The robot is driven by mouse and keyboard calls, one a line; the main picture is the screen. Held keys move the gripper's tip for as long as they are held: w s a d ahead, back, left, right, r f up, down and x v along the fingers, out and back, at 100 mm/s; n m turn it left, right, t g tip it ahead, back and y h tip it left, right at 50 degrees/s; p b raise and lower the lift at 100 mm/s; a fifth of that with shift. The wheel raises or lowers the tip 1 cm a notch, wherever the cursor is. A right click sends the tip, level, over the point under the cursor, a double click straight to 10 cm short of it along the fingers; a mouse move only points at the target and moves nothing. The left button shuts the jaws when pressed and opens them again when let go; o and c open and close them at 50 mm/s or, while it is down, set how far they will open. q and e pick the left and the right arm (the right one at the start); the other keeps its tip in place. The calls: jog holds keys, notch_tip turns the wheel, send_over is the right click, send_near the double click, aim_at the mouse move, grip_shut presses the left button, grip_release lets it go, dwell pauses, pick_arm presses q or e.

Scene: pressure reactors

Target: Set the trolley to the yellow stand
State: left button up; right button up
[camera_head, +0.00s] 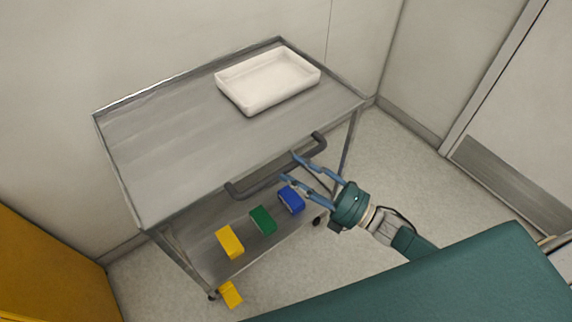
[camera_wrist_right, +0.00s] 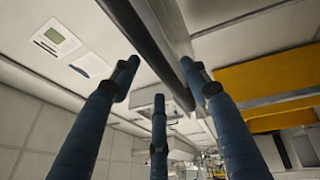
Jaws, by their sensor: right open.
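The grey metal trolley (camera_head: 165,145) stands against the back wall in the head view, with a top shelf, a lower shelf and a dark handle (camera_head: 262,184) on its near side. My right gripper (camera_head: 288,167) is open at this handle, its blue fingertips on either side of the bar in the picture. In the right wrist view the dark handle (camera_wrist_right: 150,45) runs between the spread fingers; I cannot tell whether they touch it. Which thing is the yellow stand is unclear; a yellow piece (camera_head: 231,294) lies by the trolley's near left leg. My left gripper is not in view.
A white tray (camera_head: 262,92) sits on the top shelf. Yellow (camera_head: 230,241), green (camera_head: 263,219) and blue (camera_head: 291,199) blocks are on the lower shelf. A yellow cabinet (camera_head: 45,270) stands at left, a door (camera_head: 520,125) at right. Floor right of the trolley is clear.

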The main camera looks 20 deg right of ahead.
aim_at(289, 171)
jog(key=x, duration=0.3)
jog(key=shift+c, duration=0.3)
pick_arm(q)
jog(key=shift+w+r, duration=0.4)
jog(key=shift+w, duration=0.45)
pick_arm(e)
grip_shut()
